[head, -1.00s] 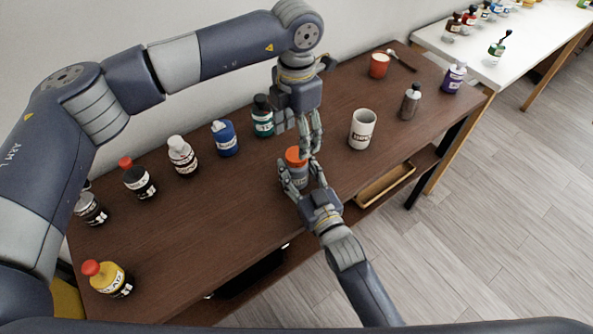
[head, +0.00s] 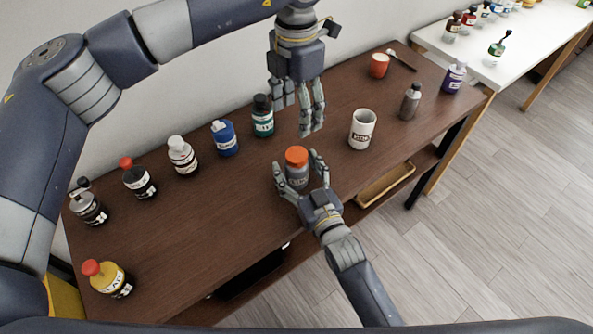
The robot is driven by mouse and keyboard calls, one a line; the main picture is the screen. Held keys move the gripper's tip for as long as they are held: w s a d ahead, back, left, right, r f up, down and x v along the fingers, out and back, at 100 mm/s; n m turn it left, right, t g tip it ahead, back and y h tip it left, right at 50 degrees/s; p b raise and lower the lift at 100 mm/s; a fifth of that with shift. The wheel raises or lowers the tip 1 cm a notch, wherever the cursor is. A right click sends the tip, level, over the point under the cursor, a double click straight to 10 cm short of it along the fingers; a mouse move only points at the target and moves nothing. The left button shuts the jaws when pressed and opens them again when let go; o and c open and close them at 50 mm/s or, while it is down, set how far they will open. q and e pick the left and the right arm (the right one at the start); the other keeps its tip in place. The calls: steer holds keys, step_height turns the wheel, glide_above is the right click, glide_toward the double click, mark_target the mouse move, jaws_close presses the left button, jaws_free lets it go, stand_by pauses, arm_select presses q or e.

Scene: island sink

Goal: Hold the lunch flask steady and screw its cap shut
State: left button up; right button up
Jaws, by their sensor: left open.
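The lunch flask (head: 297,180) is a small grey container standing upright on the brown table. Its orange cap (head: 296,156) sits level on top; I cannot tell how tight it is. My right gripper (head: 298,172) is around the flask from the front, one finger on each side. Its fingers look spread, with small gaps to the flask wall. My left gripper (head: 299,114) is open and empty, pointing down above and behind the cap, clear of it.
Several bottles stand along the back and left of the table (head: 225,220), including a teal-labelled one (head: 262,118) near my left gripper. A white mug (head: 362,130) stands right of the flask. A wooden tray (head: 386,187) sits on the lower shelf. The table front-left of the flask is clear.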

steer(key=v, duration=1.2)
stand_by(0.5)
